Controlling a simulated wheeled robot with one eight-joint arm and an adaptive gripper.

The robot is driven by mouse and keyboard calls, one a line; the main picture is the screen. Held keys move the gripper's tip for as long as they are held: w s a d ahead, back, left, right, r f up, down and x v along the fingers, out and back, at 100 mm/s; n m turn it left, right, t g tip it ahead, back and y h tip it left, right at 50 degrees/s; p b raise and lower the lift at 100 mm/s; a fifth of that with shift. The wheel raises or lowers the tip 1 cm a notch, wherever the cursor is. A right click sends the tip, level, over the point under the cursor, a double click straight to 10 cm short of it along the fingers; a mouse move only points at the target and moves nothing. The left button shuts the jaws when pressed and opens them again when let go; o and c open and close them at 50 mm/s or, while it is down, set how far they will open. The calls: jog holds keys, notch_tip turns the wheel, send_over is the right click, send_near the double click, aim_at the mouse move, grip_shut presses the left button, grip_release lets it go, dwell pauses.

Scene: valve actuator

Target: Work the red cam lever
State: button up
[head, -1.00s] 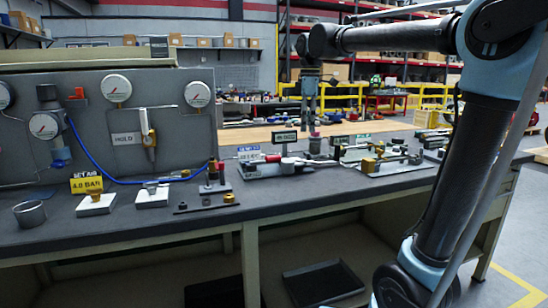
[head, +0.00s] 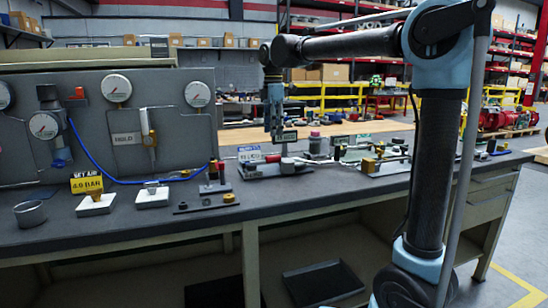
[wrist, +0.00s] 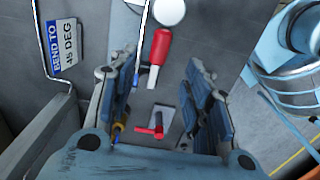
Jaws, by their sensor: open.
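A small red lever (wrist: 152,131), L-shaped, sits on a pale plate low in the wrist view, between my fingers in the picture and apart from them. A larger red handle (wrist: 160,46) with a metal shank lies farther up, also in line with the gap. My gripper (wrist: 160,92) is open with nothing between the fingers. In the head view my gripper (head: 276,132) hangs pointing down above the bench, by the bending fixture. The small lever's place in the head view is hard to tell.
A "BEND TO 45 DEG" sign (wrist: 62,45) stands beside the fixture. A gauge panel (head: 185,125) with a blue hose borders the bench on the left. Brass-fitted fixtures (head: 375,163) stand to the right.

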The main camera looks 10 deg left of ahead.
aim_at(263, 162)
notch_tip(263, 162, down, 11)
jog(key=shift+r, duration=0.2)
jog(key=shift+c, duration=0.6)
grip_shut()
